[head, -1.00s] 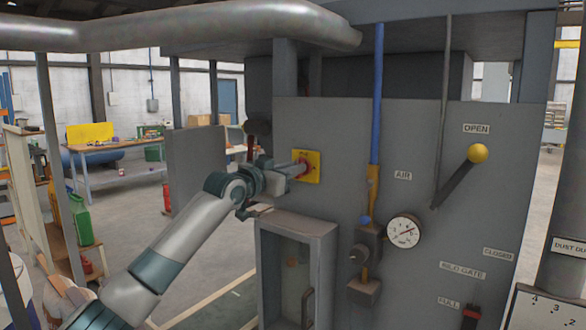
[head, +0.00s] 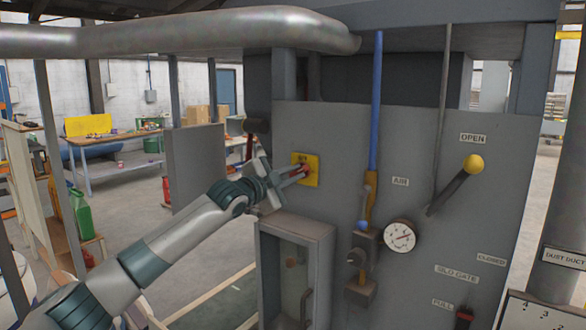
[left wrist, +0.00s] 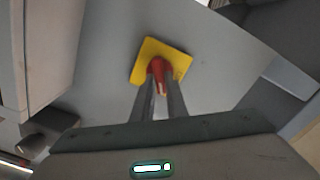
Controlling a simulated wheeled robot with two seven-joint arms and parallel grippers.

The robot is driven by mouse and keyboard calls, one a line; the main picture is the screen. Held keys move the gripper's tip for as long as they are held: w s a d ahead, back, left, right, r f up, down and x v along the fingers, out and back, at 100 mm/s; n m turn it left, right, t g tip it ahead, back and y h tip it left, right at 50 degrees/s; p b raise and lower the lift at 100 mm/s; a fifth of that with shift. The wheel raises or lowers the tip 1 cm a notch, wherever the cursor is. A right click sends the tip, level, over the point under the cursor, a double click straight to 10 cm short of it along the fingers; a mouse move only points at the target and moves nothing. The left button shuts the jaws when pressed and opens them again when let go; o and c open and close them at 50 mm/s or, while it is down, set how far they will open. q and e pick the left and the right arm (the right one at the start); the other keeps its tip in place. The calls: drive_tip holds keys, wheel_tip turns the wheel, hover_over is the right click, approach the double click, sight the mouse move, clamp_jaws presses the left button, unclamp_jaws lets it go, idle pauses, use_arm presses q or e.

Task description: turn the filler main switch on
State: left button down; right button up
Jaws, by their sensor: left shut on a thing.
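The main switch is a red knob (left wrist: 158,68) on a yellow plate (head: 313,166), mounted on the grey filler panel (head: 340,130). My left gripper (head: 303,173) reaches the switch from the left. In the left wrist view its two fingers (left wrist: 157,92) are closed on the red knob, with the yellow plate behind them. The plate looks tilted in that view. The fingers hide part of the knob, and I cannot read the switch position. My right gripper is in neither view.
A glass-doored box (head: 292,265) juts out below the switch. To the right are a blue pipe (head: 376,100), a pressure gauge (head: 399,236) and a lever with a yellow ball (head: 473,164). A large grey pipe (head: 200,35) runs overhead.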

use_arm(q)
drive_tip(key=m+p, duration=0.2)
drive_tip(key=m, duration=0.1)
drive_tip(key=shift+m, duration=0.4)
drive_tip(key=shift+f+m+p, duration=0.2)
drive_tip(key=shift+m+p, duration=0.5)
drive_tip(key=shift+m, duration=0.7)
drive_tip(key=c, duration=1.8)
unclamp_jaws()
drive_tip(key=shift+d, duration=0.1)
drive_tip(key=shift+o, duration=0.2)
drive_tip(key=shift+s, duration=0.15)
drive_tip(key=b+v, duration=0.7)
drive_tip(key=v, duration=1)
